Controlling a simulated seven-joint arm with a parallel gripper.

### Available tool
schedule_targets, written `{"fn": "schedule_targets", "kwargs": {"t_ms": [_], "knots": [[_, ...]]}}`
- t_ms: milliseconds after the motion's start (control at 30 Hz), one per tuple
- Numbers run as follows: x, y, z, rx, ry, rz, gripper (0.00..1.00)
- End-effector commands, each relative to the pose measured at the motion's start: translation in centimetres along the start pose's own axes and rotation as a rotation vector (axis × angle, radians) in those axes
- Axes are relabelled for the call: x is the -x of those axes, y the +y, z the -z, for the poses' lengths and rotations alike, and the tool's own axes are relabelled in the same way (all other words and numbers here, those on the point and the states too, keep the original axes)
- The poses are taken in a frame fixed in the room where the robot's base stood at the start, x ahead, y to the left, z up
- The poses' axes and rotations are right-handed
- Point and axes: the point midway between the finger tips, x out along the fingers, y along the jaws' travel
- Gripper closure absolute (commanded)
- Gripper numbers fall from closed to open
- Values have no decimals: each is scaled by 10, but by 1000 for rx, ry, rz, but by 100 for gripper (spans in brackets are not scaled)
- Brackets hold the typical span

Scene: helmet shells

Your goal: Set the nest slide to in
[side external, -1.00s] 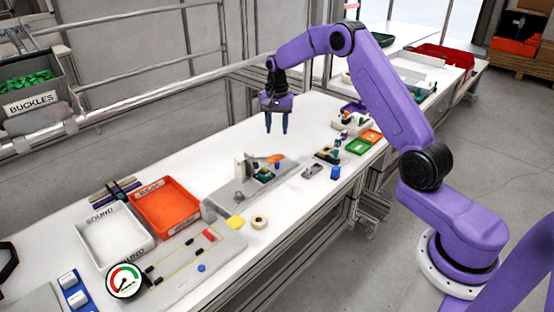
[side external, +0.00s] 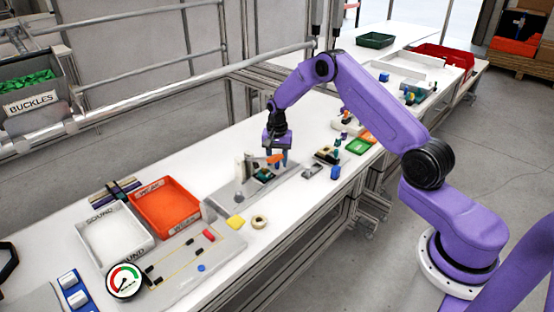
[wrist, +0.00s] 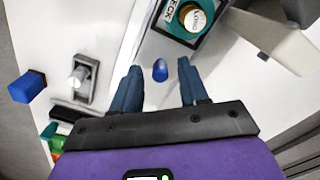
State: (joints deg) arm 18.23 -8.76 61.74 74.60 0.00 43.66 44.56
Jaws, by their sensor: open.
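A grey fixture plate (side external: 232,197) on the bench carries upright grey posts, an orange part (side external: 275,159) and a dark and teal nest (side external: 264,174). In the wrist view the teal nest (wrist: 205,40) at the top holds a cream round piece (wrist: 191,17). A small blue knob (wrist: 160,70) shows just below the nest, between the fingertips. My gripper (side external: 281,162) is low over the right part of the fixture. Its two fingers (wrist: 160,80) are open with a gap on both sides of the knob. I cannot tell the fingertips' height over the plate or which end the slide is at.
A grey lever-like device (wrist: 78,82) and a blue block (wrist: 27,87) lie left of the fingers in the wrist view. Orange (side external: 165,208) and white (side external: 112,233) trays stand left.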

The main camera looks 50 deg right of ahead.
Motion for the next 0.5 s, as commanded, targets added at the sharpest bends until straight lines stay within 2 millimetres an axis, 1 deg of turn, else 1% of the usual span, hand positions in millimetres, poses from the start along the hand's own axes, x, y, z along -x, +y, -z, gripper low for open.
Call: {"fn": "schedule_targets", "kwargs": {"t_ms": [133,167,200,267,300,500], "knots": [[0,0,0,0,0,0,56],[0,0,0,0,0,0,63],[0,0,0,0,0,0,76],[0,0,0,0,0,0,95],[0,0,0,0,0,0,100],[0,-2,-3,2,0,0,100]]}}
